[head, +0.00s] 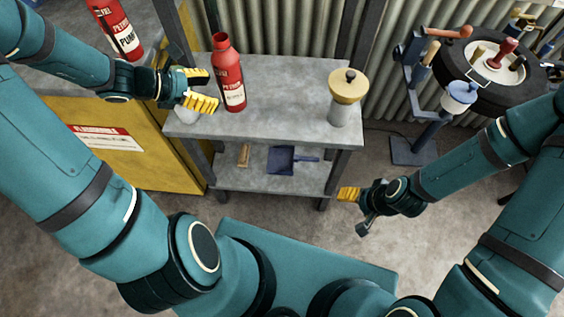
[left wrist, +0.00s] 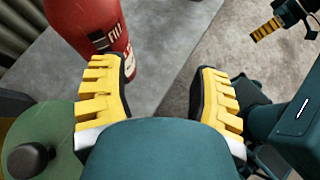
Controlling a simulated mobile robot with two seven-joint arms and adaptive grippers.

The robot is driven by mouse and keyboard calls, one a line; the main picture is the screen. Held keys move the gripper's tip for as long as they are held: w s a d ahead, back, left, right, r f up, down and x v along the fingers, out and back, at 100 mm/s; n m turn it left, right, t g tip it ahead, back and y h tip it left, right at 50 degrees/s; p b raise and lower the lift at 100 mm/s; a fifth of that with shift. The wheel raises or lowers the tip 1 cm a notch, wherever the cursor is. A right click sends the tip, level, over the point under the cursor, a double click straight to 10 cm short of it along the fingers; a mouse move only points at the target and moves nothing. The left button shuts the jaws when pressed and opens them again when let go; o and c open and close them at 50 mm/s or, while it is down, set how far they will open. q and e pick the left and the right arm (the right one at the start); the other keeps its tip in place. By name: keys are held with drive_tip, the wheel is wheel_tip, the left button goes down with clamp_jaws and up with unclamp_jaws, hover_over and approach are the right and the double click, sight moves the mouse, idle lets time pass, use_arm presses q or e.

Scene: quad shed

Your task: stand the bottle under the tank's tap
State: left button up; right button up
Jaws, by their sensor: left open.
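A red bottle (head: 225,62) with a white label stands upright on the grey metal bench (head: 285,95); it also shows at the upper left of the left wrist view (left wrist: 92,25). My left gripper (head: 205,90) is open and empty, just left of the bottle in the head view. In the left wrist view the bottle is beside one finger, not between the fingers. My right gripper (head: 348,194) is low at the bench's right front; its finger opening is unclear. No tank's tap can be made out.
Another red container (head: 118,32) stands at the upper left by the yellow cabinet (head: 150,150). A yellow-lidded canister (head: 347,95) stands on the bench's right. A green lid with a knob (left wrist: 40,145) lies close to the left gripper. The bench middle is clear.

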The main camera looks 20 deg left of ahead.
use_arm(q)
drive_tip(key=s+d+f+m+g+y, duration=0.2)
drive_tip(key=s+d+f+m+g, duration=0.1)
drive_tip(key=d+f+m, duration=0.8)
drive_tip(key=s+d+f+m+g+y, duration=0.2)
drive_tip(key=s+d+f+m+g, duration=0.1)
drive_tip(key=d+f+m, duration=0.8)
drive_tip(key=shift+s+m, duration=0.45)
drive_tip(key=shift+m, duration=0.65)
drive_tip(key=shift+a, duration=0.1)
